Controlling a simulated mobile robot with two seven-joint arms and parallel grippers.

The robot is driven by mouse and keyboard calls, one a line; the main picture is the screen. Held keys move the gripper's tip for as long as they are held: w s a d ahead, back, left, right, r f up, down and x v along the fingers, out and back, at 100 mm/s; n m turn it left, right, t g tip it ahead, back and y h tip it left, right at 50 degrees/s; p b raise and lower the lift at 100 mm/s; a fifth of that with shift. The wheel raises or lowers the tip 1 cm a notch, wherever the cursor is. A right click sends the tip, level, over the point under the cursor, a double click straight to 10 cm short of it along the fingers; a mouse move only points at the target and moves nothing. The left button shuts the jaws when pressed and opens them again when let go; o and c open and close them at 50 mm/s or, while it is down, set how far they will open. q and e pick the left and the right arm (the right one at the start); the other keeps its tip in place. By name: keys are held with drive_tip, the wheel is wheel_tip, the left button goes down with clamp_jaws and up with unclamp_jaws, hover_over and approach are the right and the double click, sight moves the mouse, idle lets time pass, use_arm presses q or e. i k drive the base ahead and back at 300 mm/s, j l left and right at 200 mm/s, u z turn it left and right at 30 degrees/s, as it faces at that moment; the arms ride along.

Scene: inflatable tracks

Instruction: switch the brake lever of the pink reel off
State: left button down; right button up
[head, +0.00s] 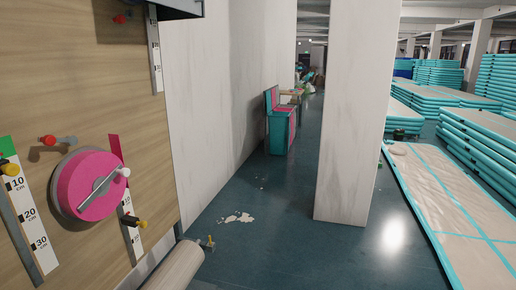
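The pink reel (80,178) is mounted on a wooden panel at the left of the head view. A grey crank bar (99,192) with a white knob crosses its face. Just above the reel, a small lever (58,141) with a red tip and a grey end sticks out from the panel and casts a shadow. It looks like the brake lever, but its on or off position cannot be told. Neither of my grippers is in view.
A pale roll (175,267) lies below the panel's right edge. A white pillar (355,120) stands mid-floor, with a teal and pink cabinet (279,132) beyond. Inflatable tracks (450,200) fill the right. Floor between is mostly clear.

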sight(47, 140)
drive_tip(key=u, duration=1.35)
